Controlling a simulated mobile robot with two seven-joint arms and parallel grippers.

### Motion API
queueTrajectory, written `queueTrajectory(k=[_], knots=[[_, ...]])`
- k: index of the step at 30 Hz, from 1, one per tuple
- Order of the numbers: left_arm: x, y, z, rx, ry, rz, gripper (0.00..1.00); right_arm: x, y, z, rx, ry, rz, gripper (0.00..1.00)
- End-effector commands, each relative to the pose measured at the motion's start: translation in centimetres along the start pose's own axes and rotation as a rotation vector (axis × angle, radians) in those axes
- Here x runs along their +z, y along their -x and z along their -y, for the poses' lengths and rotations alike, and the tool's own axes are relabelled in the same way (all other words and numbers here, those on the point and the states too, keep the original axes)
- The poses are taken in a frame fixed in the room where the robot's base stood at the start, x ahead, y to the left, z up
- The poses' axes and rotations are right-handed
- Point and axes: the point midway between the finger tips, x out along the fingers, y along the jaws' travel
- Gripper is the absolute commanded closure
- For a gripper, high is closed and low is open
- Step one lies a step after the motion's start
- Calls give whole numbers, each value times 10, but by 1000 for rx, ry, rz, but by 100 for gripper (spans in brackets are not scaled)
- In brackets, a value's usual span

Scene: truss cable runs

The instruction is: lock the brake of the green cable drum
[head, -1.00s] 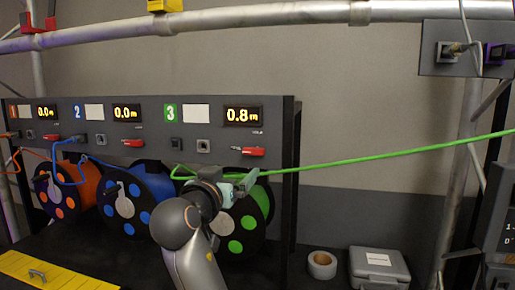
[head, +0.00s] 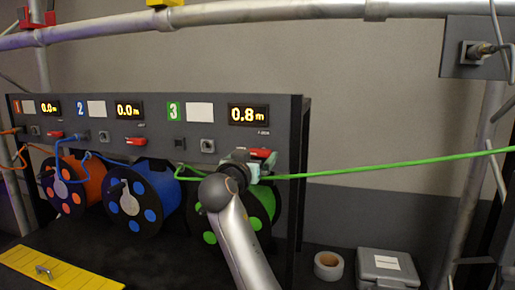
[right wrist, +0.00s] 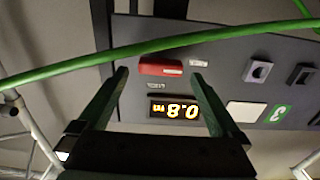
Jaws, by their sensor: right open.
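The green cable drum (head: 262,204) sits at the right end of the rack under panel number 3, partly hidden by my right arm. A red brake lever (head: 267,154) is on the panel above it, below the 0.8 m display (head: 248,115). In the right wrist view the red lever (right wrist: 160,68) lies flat along the panel, upside down in the picture. My right gripper (head: 252,165) is in front of the lever; in the wrist view its spread fingers (right wrist: 158,76) flank the lever, with nothing held between them. My left gripper is not in view.
The green cable (head: 390,167) runs right from the drum; it crosses close by the fingers in the wrist view (right wrist: 200,38). Blue (head: 155,190) and orange (head: 88,185) drums stand left. A tape roll (head: 328,266) and grey case (head: 390,268) lie at lower right.

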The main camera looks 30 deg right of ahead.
Motion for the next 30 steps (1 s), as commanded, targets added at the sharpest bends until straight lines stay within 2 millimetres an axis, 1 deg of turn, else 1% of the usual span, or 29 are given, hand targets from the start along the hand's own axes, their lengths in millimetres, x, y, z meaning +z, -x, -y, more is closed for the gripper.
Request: queueTrajectory(k=[1, 3, 6, 9, 16, 30], knots=[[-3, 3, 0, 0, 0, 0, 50, -3, -8, 0, 2, 3, -1, 0], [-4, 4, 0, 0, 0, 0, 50, -2, -15, 0, 2, 2, -1, 0], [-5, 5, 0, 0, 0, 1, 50, -1, -22, 0, 0, 1, 0, 0], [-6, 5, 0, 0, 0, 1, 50, 0, -24, 0, 0, 0, 0, 0], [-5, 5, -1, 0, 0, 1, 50, 0, -25, 0, 0, 0, 0, 0], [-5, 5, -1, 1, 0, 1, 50, 0, -24, 0, 0, 0, 0, 53]])
